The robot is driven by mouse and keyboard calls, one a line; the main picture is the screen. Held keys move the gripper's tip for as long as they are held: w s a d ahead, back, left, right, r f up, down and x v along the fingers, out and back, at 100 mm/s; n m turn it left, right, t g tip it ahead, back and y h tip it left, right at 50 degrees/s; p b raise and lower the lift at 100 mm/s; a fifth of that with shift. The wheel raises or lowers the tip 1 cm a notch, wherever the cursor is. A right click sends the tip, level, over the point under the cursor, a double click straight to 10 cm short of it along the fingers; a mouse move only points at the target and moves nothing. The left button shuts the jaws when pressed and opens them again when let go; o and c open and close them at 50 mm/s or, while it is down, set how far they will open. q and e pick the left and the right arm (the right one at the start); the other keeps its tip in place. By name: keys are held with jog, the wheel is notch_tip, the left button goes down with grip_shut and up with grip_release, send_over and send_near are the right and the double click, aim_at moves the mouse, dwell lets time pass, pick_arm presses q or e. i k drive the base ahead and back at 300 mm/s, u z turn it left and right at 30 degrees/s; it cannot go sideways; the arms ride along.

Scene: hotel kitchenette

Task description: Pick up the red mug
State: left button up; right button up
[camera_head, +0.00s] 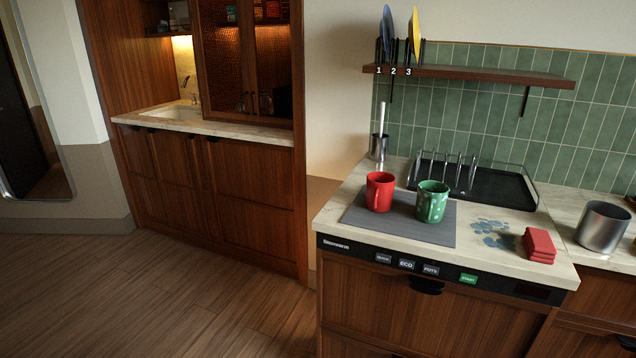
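The red mug (380,192) stands upright on a grey mat (436,236) on the counter, near the mat's left side. Its handle is on its right side, facing the green mug. A green mug with light spots (432,202) stands just to its right on the same mat, close beside it. Neither of my grippers shows in the head view.
A black dish rack (484,185) stands behind the mugs. Red folded cloths (539,245), a blue-grey wet patch (493,232) and a metal pot (602,227) are to the right. A metal holder (378,147) stands behind left. A shelf (470,75) hangs above. The floor (150,290) at left is clear.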

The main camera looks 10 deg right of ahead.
aim_at(380, 185)
jog(key=z, duration=0.05)
jog(key=i, duration=1.15)
jog(key=z, duration=0.5)
